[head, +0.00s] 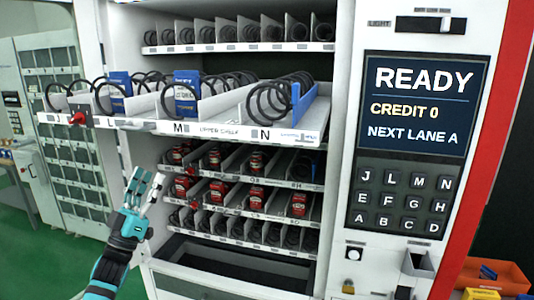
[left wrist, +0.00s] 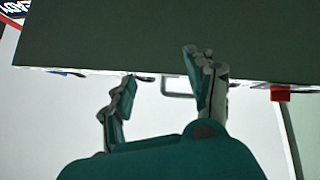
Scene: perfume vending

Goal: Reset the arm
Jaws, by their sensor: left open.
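My left gripper (head: 146,180) is open and empty in the head view. It is raised in front of the left side of the white vending machine (head: 140,130), below the left end of a pulled-out upper shelf (head: 220,131). My teal left forearm rises to it from the bottom left. A dark panel fills the top of that view behind the fingertips. My right gripper is not in view.
The pulled-out shelf holds black coils and blue boxes (head: 185,92), with a red knob (head: 78,118) at its left end. Lower shelves hold red items (head: 257,162). The screen (head: 424,105) reads READY, CREDIT 0. An orange bin (head: 490,272) stands bottom right. Green floor shows at left.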

